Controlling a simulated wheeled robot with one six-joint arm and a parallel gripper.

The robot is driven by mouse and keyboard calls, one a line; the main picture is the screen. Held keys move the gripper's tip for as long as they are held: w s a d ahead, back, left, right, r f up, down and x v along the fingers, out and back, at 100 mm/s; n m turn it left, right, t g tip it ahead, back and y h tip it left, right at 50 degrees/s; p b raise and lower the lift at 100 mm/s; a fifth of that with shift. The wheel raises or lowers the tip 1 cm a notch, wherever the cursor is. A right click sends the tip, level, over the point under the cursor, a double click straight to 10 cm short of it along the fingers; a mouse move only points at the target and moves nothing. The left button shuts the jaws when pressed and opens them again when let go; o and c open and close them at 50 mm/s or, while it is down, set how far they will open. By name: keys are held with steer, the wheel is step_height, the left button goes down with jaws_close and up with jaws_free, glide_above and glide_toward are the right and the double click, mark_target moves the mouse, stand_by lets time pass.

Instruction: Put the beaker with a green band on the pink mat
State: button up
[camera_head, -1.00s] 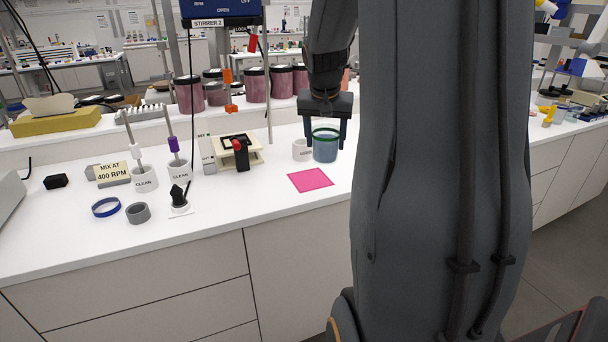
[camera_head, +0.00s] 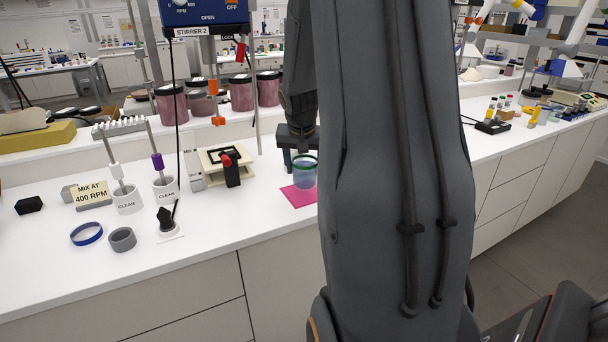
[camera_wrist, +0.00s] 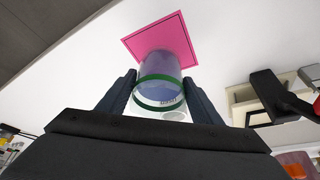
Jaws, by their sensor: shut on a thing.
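The clear beaker with a green band (camera_head: 304,172) is held upright between the fingers of my gripper (camera_head: 301,161), with bluish contents. The wrist view shows the beaker (camera_wrist: 160,68) between both dark fingers of my gripper (camera_wrist: 160,98). The pink mat (camera_wrist: 178,40) lies flat beyond the beaker's base and overlaps it in that view. I cannot tell whether the base touches the mat. My arm hides the right side of the mat in the head view.
A cream device with a red knob (camera_head: 226,164) stands left of the mat. A black-knobbed item (camera_head: 168,220), a grey ring (camera_head: 122,239) and a blue ring (camera_head: 87,234) lie further left. The bench front is clear.

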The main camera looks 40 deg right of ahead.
mark_target(304, 175)
steer(key=shift+f, duration=1.4)
steer(key=o, duration=1.4)
steer(key=shift+f, duration=0.1)
steer(key=shift+c, duration=0.2)
steer(key=shift+a+r, duration=0.15)
steer(key=shift+r, duration=0.45)
steer(key=b+v, duration=0.2)
steer(key=v, duration=0.9)
steer(key=s+a+f+n+y, duration=0.1)
steer(key=s+a+f+n, duration=0.2)
steer(key=a, duration=0.6)
steer(key=s+a+f+n+g+y, duration=0.1)
steer(key=s+a+f+n, duration=0.2)
steer(key=a, duration=0.6)
steer(key=s+a+f+n+g+y, duration=0.1)
steer(key=s+a+f+n, duration=0.2)
steer(key=s+a+f, duration=0.3)
steer(key=a+f, duration=0.1)
steer(key=a, duration=0.3)
steer(key=shift+f+n, duration=0.25)
steer(key=shift+n, duration=0.05)
